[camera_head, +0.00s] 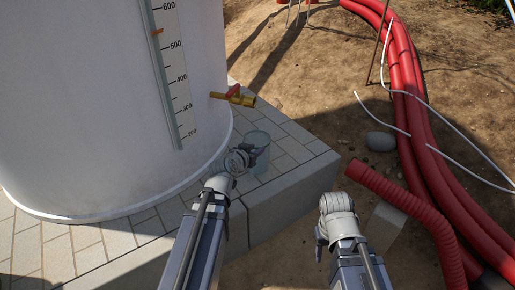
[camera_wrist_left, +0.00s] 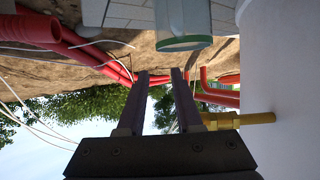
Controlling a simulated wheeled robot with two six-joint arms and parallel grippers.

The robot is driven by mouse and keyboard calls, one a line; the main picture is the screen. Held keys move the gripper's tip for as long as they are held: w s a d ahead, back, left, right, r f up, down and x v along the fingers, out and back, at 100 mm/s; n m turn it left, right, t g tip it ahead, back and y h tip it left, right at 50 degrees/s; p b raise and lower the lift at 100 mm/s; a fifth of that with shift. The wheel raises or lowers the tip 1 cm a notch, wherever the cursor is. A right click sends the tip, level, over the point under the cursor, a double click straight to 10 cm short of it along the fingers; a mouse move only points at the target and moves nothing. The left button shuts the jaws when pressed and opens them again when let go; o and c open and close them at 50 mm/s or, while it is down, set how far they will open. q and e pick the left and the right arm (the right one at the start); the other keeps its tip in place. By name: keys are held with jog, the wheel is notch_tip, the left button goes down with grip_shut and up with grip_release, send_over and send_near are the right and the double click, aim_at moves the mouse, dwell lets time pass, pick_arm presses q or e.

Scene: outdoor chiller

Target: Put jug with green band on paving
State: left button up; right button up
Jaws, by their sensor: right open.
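The clear jug with a green band (camera_wrist_left: 183,42) shows in the left wrist view, which is upside down, with the band at its rim. In the head view the jug (camera_head: 260,139) stands upright on the paving (camera_head: 296,132), below the brass tap, partly hidden by my left gripper. My left gripper (camera_head: 246,154) is close beside the jug. In the wrist view its two fingers (camera_wrist_left: 158,73) are apart with nothing between them, and the jug is outside them. My right gripper (camera_head: 322,240) is open and empty, beyond the paving's edge to the right.
The white tank (camera_head: 90,100) with a level scale fills the left. Its brass tap (camera_head: 234,96) with a red handle juts out above the jug. Thick red pipes (camera_head: 425,150) and a grey stone (camera_head: 380,141) lie on bare soil to the right.

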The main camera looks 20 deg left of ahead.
pick_arm(q)
jog(key=s+d+f+m+g+h, duration=0.1)
jog(key=s+d+f+g, duration=0.35)
jog(key=d, duration=0.35)
jog(key=s+d+f+m+g+h, duration=0.1)
jog(key=s+d+f+m+g, duration=0.1)
jog(key=s+d+f+g, duration=0.35)
jog(key=s+d+f+g+y, duration=0.1)
jog(key=s+d+y, duration=0.1)
jog(key=s, duration=0.4)
jog(key=s+d+f+g+y, duration=0.2)
jog(key=s, duration=0.5)
jog(key=shift+s+g+y, duration=0.2)
jog(key=shift+g+y, duration=0.1)
jog(key=shift+y, duration=0.1)
